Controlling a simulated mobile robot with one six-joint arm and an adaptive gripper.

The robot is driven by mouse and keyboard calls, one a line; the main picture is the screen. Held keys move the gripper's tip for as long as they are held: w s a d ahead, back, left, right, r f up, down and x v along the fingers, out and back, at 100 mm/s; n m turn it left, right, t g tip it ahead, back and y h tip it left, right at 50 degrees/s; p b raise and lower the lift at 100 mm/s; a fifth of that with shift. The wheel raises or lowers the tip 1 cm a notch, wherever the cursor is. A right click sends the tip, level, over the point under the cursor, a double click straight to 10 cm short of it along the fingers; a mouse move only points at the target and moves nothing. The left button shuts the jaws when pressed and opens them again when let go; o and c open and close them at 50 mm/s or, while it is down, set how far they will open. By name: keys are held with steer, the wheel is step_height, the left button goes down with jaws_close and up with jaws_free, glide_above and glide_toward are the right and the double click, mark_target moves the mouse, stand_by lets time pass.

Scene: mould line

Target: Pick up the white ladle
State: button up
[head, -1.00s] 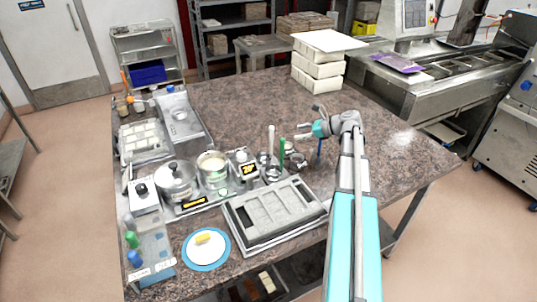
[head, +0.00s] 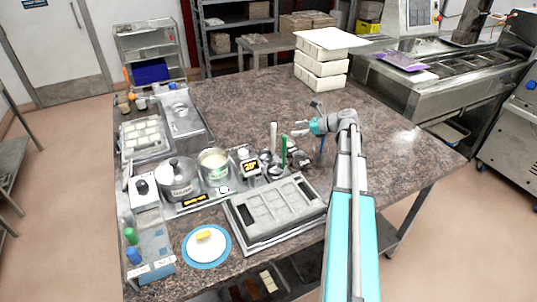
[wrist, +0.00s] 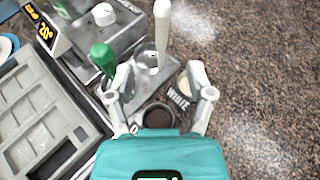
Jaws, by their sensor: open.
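The white ladle (head: 273,137) stands upright in a metal holder on the table, its pale handle pointing up. It also shows in the wrist view (wrist: 162,32), its lower end at a metal cup. A green-handled ladle (head: 284,150) stands beside it, and also shows in the wrist view (wrist: 103,60). My gripper (head: 299,129) is open and empty, just right of the white handle in the head view. In the wrist view my gripper (wrist: 160,77) has its fingers spread, with the white handle ahead between them and the green one near the left finger. I see no contact with the white handle.
A grey mould tray (head: 245,240), pots (head: 176,180) and a temperature display (head: 250,168) crowd the left and front.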

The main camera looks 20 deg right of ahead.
mark_target(273, 137)
steer(key=shift+b+x, duration=0.8)
steer(key=shift+x, duration=1.95)
steer(key=shift+b+x, duration=1)
steer(key=shift+x, duration=1.6)
steer(key=shift+w+d, duration=0.1)
steer(key=shift+d, duration=0.05)
jaws_close()
